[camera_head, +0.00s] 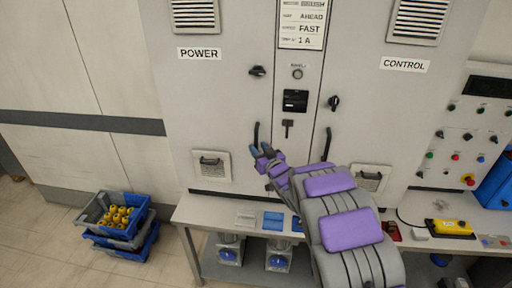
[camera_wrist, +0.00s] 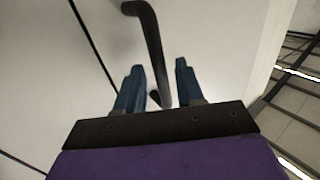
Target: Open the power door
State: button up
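The power door (camera_head: 212,110) is the pale grey cabinet door under the POWER label (camera_head: 199,54), and it looks shut. Its black bar handle (camera_head: 256,134) is upright near the door's right edge. My gripper (camera_head: 261,150) is at the handle's lower end. In the wrist view, the handle (camera_wrist: 150,40) runs down between the two blue fingers of my gripper (camera_wrist: 159,65). The fingers are apart, with a gap on both sides of the handle. The handle's lower end is partly hidden by the gripper's body.
The control door (camera_head: 375,110) with its own handle (camera_head: 327,144) is to the right. A workbench (camera_head: 190,210) with small items runs below the doors. Stacked crates (camera_head: 90,213) with yellow parts stand on the floor at left. Open floor lies around them.

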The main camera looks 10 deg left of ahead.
jog(key=shift+x, duration=1.4)
grip_shut()
